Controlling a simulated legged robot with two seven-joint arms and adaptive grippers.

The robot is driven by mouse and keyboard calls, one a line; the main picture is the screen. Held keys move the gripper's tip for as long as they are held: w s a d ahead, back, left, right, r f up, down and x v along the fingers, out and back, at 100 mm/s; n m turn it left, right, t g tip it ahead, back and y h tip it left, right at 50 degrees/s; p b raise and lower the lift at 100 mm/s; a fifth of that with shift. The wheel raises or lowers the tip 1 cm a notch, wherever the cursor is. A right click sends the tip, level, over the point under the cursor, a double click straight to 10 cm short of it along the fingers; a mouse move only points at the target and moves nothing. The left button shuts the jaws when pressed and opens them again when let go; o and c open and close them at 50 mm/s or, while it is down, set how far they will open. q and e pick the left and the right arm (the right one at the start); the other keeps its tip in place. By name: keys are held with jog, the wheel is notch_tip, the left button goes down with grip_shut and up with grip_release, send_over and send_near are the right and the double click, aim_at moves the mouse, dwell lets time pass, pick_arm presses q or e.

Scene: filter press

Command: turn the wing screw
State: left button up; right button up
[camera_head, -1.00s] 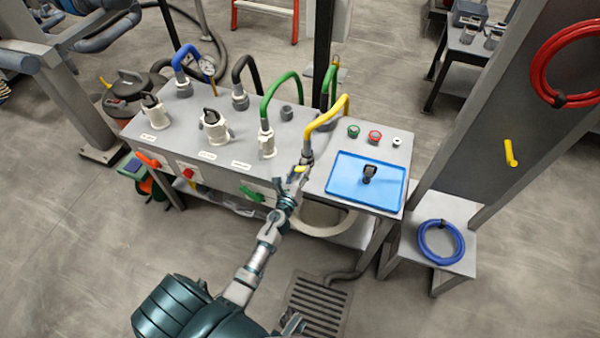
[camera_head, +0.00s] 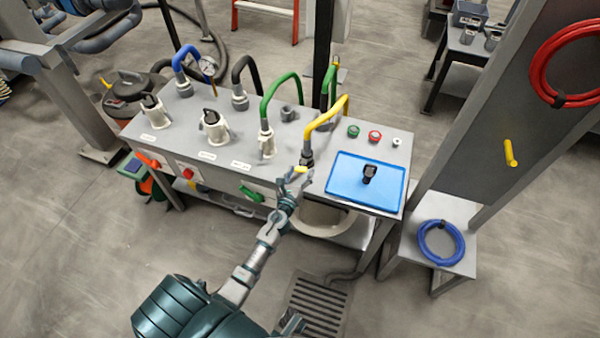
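My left gripper (camera_head: 297,177) is at the front edge of the grey bench, just below the lower end of the yellow hose (camera_head: 327,119). A small yellow piece (camera_head: 300,169) shows at its fingertips; I cannot tell whether the fingers touch it or are closed on it. No part is clearly recognisable as the wing screw at this size. Black-topped pale fittings (camera_head: 213,125) stand on the bench to the left, and a small black part (camera_head: 369,173) stands on the blue tray (camera_head: 343,192). My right gripper is not in view.
The green hose (camera_head: 283,81) and its pale fitting (camera_head: 267,143) stand left of the gripper. A green handle (camera_head: 252,194) sticks out of the bench front. Round buttons (camera_head: 375,136) are behind the tray. A floor grate (camera_head: 318,305) lies before the bench, with open floor left.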

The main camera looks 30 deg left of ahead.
pick_arm(q)
jog(key=v, duration=1.2)
jog(key=shift+r, duration=0.1)
